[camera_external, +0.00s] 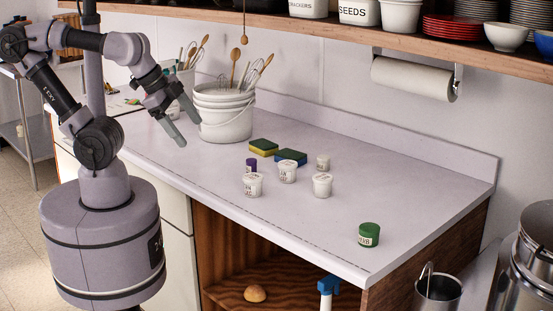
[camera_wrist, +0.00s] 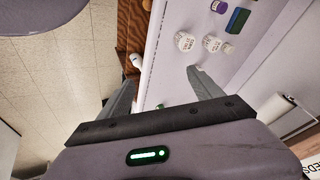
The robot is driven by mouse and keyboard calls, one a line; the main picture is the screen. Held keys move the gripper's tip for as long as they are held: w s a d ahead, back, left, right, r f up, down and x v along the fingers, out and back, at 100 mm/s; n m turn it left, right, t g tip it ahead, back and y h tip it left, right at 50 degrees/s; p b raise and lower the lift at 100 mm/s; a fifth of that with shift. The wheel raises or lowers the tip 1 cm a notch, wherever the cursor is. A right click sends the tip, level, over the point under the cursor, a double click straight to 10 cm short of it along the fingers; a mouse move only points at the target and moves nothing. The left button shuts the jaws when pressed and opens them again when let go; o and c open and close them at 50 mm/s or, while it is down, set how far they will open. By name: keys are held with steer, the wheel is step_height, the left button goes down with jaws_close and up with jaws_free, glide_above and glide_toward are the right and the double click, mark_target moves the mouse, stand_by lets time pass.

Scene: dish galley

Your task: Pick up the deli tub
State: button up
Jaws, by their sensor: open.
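Three white lidded tubs with printed labels stand upright on the counter: a left one (camera_external: 252,185), a middle one (camera_external: 287,172) and a right one (camera_external: 322,185). A smaller white tub (camera_external: 323,162) stands behind them. I cannot tell from the labels which is the deli tub. Two white tubs show in the wrist view, one on the left (camera_wrist: 184,41) and one on the right (camera_wrist: 212,44). My gripper (camera_external: 189,131) is open and empty, well to the left of the tubs, near the white bucket. Its fingers also show in the wrist view (camera_wrist: 165,90).
A purple-lidded jar (camera_external: 251,165) and two sponges, yellow-green (camera_external: 263,147) and blue-green (camera_external: 291,158), stand close to the tubs. A bucket of utensils (camera_external: 225,120) stands at the back left. The counter's right side (camera_external: 425,190) is clear.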

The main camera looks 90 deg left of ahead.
steer(key=shift+o, duration=0.5)
steer(key=w+a+r+n+g+p, duration=0.1)
steer(key=w+a+r+n+p, duration=0.1)
steer(key=w+r+n, duration=0.1)
steer(key=n+g+h+p, duration=0.2)
steer(key=n+g+p, duration=0.35)
steer(key=n, duration=0.65)
glide_above(252, 177)
steer(key=a, duration=0.1)
step_height(252, 177, down, 5)
steer(key=shift+t, duration=0.35)
steer(key=f+b, duration=0.1)
steer(key=f, duration=0.3)
steer(key=f+b, duration=0.2)
steer(key=f, duration=0.2)
steer(key=f+b, duration=0.1)
steer(key=f, duration=0.3)
steer(key=shift+w+f, duration=0.25)
steer(key=shift+w, duration=0.05)
steer(key=f+b, duration=0.1)
steer(key=f, duration=0.1)
steer(key=f+b, duration=0.2)
steer(key=f, duration=0.1)
steer(key=shift+s+d+f, duration=0.25)
steer(key=shift+d+f, duration=0.1)
steer(key=shift+r, duration=0.15)
steer(key=c, duration=1.5)
